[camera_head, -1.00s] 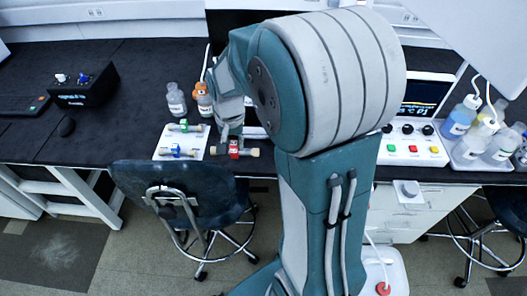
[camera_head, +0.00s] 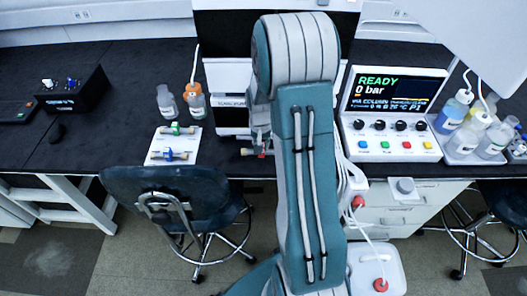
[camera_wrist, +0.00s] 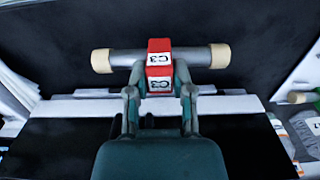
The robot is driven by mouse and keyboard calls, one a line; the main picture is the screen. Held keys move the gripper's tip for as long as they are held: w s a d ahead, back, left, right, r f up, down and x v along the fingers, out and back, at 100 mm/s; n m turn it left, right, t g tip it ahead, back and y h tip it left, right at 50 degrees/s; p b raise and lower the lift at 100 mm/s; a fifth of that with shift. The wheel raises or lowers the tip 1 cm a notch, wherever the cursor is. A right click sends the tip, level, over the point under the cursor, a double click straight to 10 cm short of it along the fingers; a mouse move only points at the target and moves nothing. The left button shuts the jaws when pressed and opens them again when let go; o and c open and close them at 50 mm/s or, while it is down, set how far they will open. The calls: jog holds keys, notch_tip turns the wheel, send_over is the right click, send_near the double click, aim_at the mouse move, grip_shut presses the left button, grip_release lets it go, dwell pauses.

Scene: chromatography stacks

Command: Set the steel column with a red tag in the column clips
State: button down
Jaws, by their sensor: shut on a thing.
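The steel column with a red tag (camera_wrist: 123,60) lies crosswise in my gripper (camera_wrist: 160,88) in the wrist view. It has cream end caps, and its tag reads C-3. The fingers are shut on it at the tag. In the head view a bit of the red tag (camera_head: 261,153) shows low in front of the instrument stack, and my arm covers most of the column and gripper. I cannot make out the column clips; my arm hides part of the stack (camera_head: 228,78).
A white tray (camera_head: 188,143) holds a green-tagged column (camera_head: 177,131) and a blue-tagged column (camera_head: 173,155). Two bottles (camera_head: 166,102) (camera_head: 194,100) stand behind it. The control box (camera_head: 400,110) reads READY, 0 bar. A bottle tray (camera_head: 463,150) is at right. A chair (camera_head: 165,190) stands in front.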

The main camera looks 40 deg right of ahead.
aim_at(264, 152)
jog(key=shift+w+d+f, duration=0.1)
jog(key=shift+d+f, duration=0.35)
jog(key=shift+f, duration=0.05)
notch_tip(264, 152, down, 4)
jog(key=shift+d+r, duration=0.1)
jog(key=shift+r, duration=0.15)
jog(key=shift+c, duration=2.4)
grip_release()
